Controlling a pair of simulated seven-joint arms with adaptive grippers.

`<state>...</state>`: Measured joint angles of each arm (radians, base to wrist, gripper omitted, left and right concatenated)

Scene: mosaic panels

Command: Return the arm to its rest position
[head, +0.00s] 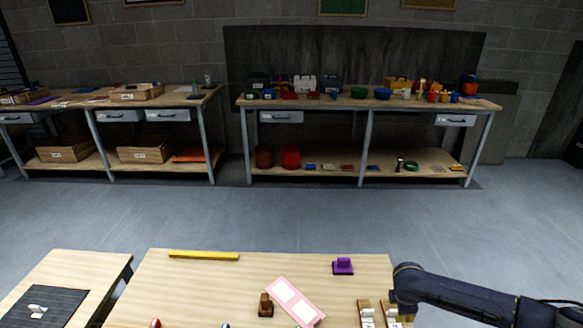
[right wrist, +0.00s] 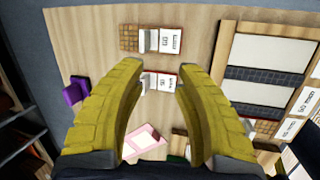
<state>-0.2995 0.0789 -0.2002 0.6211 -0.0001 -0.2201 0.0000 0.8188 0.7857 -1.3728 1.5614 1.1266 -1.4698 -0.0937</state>
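My right arm (head: 460,290) reaches in from the right in the head view, and its end stands over the right front part of the wooden table (head: 200,280). In the right wrist view the yellow fingers of my right gripper (right wrist: 160,72) are wide apart with nothing held between them. A small tray with white pieces (right wrist: 160,82) shows below, in the gap between the fingers. In the head view the arm's end partly covers one of the small trays (head: 367,315). My left arm and gripper are not in view.
On the table lie a yellow bar (head: 204,256), a purple handled block (head: 343,266), a brown handled block (head: 265,305) and a pink panel (head: 295,302). A dark mat (head: 45,305) lies on a side table. Benches stand against the far wall.

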